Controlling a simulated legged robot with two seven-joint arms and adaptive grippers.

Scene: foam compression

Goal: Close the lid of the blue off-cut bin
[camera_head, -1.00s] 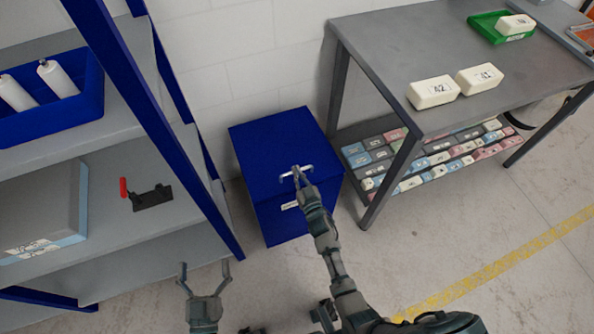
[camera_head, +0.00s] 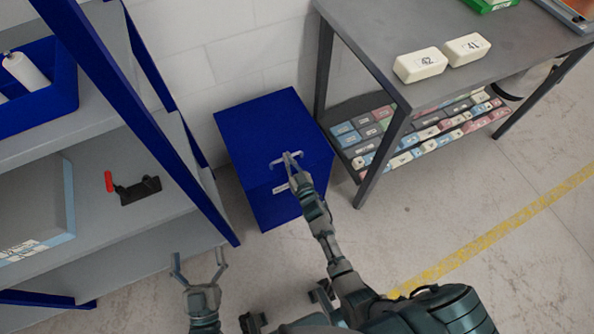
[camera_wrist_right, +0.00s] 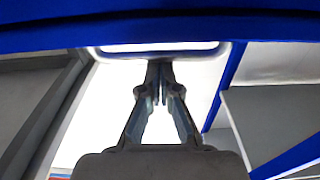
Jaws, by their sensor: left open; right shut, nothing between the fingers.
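The blue off-cut bin (camera_head: 272,205) stands on the floor between the shelf and the table. Its blue lid (camera_head: 265,120) lies flat across the top, and no gap shows in the head view. A pale handle (camera_head: 276,162) is at the lid's front edge; it also shows in the right wrist view (camera_wrist_right: 215,50). My right gripper (camera_head: 289,156) is shut and empty, with its fingertips at the handle; whether they touch it is unclear. It also shows in the right wrist view (camera_wrist_right: 158,68). My left gripper (camera_head: 199,258) is open and empty, low in front of the shelf.
A blue-framed shelf (camera_head: 190,225) stands close on the left, with a red-handled black tool (camera_head: 138,190) on it. A grey table (camera_head: 390,40) with white blocks (camera_head: 420,64) on top stands on the right. Open floor lies in front, with a yellow line (camera_head: 500,225).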

